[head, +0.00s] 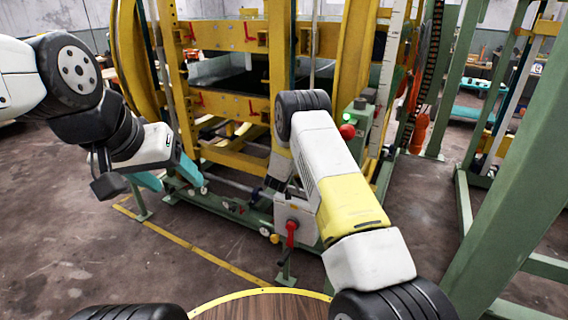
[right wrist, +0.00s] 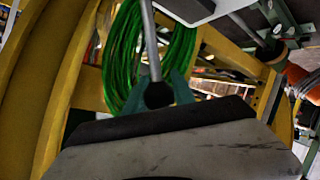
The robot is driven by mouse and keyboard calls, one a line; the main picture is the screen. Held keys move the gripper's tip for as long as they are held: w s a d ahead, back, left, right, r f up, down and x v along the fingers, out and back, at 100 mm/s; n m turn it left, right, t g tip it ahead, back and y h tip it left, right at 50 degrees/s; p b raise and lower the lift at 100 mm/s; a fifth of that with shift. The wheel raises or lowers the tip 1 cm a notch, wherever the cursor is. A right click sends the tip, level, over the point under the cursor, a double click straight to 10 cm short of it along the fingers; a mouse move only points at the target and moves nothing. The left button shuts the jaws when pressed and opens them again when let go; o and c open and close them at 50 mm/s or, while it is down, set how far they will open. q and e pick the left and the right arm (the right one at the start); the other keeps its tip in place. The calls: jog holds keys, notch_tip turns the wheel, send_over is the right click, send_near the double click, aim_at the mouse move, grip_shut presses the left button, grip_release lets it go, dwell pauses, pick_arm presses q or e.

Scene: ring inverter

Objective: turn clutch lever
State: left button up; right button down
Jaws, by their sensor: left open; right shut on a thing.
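In the right wrist view a thin grey metal rod, which looks like the clutch lever (right wrist: 149,35), runs down to a dark round end between the teal fingers of my right gripper (right wrist: 158,92). The fingers are shut on this end. In the head view my right arm hides the right gripper and the held lever. My left gripper (head: 172,180) is open and empty, with teal fingers, in front of the left side of the machine and apart from it.
A yellow and green machine frame (head: 230,38) fills the middle. A red-knobbed handle (head: 291,228) sits on a grey box low in front. Green posts (head: 505,190) stand close on the right. A coil of green hose (right wrist: 125,55) hangs near the right gripper. Open floor (head: 60,230) lies left.

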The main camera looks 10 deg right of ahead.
jog(key=c, duration=1.1)
grip_release()
jog(key=shift+a, duration=0.1)
jog(key=shift+o, duration=0.2)
jog(key=v, duration=0.7)
jog(key=shift+s, duration=0.35)
jog(key=shift+a, duration=0.15)
